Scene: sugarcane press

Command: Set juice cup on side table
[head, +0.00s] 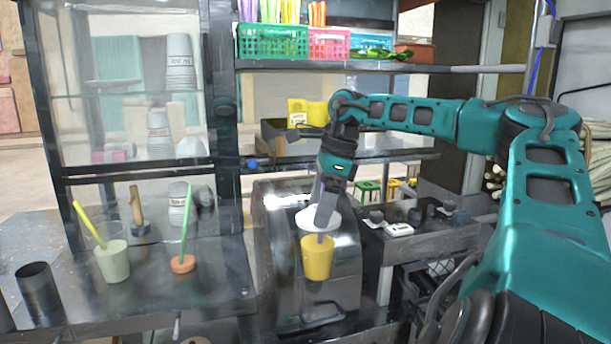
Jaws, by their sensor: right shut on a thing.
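A yellow cup (317,259) is at the front of the metal press (270,250), in the middle of the head view. My right gripper (322,224) points down from above and is shut on the cup at its upper side. A white round piece (304,217) shows around the fingers; I cannot tell whether it belongs to the cup. The cup looks about upright; whether its base touches anything is unclear. A dark metal table (215,299), apparently the side table, stands to the left of the press. My left gripper is out of view.
On the left table stand a pale green drink with a yellow straw (113,262), an orange holder with a green straw (183,264) and a dark metal cup (40,290). The table's front middle is bare. A dark counter (400,245) with small items stands right of the press.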

